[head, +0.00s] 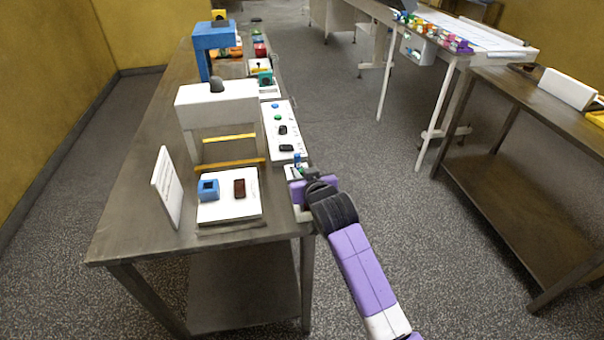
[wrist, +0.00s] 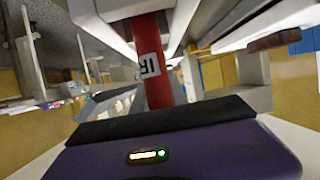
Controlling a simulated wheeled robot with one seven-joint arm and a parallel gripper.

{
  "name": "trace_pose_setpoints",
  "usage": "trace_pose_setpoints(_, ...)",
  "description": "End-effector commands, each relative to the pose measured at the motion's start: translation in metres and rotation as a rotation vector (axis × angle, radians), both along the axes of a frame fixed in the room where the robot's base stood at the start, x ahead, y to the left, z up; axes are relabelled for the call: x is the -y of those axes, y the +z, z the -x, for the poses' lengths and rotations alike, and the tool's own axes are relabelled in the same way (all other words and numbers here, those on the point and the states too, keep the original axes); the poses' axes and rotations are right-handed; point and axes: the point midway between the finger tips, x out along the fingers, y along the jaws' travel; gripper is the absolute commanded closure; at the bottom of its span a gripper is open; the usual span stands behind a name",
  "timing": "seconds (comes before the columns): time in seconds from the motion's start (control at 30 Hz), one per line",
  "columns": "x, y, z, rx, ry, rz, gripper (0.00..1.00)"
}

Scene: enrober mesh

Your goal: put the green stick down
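I cannot make out a green stick in either view. My gripper (head: 299,186) is at the right edge of the long table, beside a small white block with a blue top (head: 297,162). Its fingers are mostly hidden in the head view. In the wrist view a red upright bar (wrist: 153,60) with a black-and-white label stands just beyond the purple and black gripper body. I cannot tell whether the bar is gripped or only behind, nor whether the fingers are open or shut.
The long table (head: 128,222) carries a white tray (head: 228,209) with a blue block and a dark red block, an upright white board (head: 166,188), a white arch (head: 218,103) and a button panel (head: 284,136). Floor right of this table is clear, with other tables beyond.

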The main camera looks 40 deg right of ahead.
Motion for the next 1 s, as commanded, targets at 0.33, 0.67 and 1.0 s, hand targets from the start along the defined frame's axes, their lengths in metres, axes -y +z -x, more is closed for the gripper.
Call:
trace_pose_setpoints(0.33, 0.0, 0.0, 0.0, -0.001, 0.0, 0.0, 0.61)
trace_pose_setpoints(0.67, -0.011, 0.011, 0.018, 0.0, 0.001, 0.0, 0.61)
trace_pose_setpoints(1.0, -0.041, 0.037, 0.073, -0.001, 0.0, 0.0, 0.61)
